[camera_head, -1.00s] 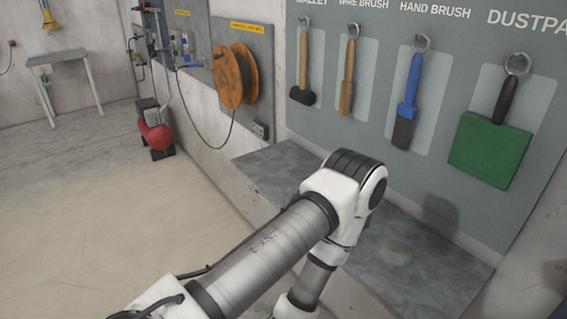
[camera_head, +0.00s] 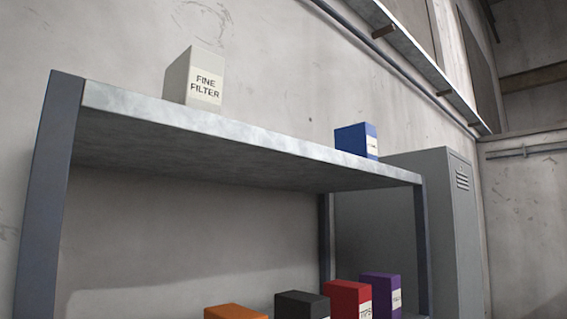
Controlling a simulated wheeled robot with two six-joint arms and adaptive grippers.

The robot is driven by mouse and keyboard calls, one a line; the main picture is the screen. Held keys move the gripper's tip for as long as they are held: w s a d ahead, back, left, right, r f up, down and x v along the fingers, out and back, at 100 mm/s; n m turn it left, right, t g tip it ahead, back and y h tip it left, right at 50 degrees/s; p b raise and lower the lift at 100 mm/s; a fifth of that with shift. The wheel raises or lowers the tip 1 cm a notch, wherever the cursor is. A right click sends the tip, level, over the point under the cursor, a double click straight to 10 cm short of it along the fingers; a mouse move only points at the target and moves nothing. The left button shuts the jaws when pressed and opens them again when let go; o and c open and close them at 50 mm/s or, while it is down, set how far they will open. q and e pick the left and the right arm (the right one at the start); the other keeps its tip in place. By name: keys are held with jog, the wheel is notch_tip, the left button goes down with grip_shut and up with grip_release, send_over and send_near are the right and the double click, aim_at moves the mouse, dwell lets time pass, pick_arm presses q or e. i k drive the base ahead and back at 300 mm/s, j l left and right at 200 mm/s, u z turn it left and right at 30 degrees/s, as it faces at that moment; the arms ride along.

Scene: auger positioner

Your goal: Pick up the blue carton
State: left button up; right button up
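The blue carton (camera_head: 354,139) stands upright on the top shelf (camera_head: 240,137) of a metal rack, near its right end. It has a pale label on its right-hand face, too small to read. Neither of my grippers is in the head view, and no part of my arms shows.
A pale FINE FILTER box (camera_head: 196,77) stands on the same top shelf, toward the left. On a lower level are an orange box (camera_head: 236,312), a black box (camera_head: 301,304), a red box (camera_head: 348,299) and a purple box (camera_head: 380,292). A grey locker (camera_head: 440,230) stands right of the rack.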

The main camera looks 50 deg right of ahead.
aim_at(360, 139)
jog(key=k+z, duration=0.2)
jog(key=z, duration=0.25)
jog(key=k+l+z, duration=0.1)
jog(key=z, duration=0.35)
jog(key=k+l+z, duration=0.15)
jog(key=z, duration=0.25)
jog(key=k+z, duration=0.1)
jog(key=z, duration=0.25)
jog(key=i+l+u, duration=0.1)
jog(key=l, duration=0.3)
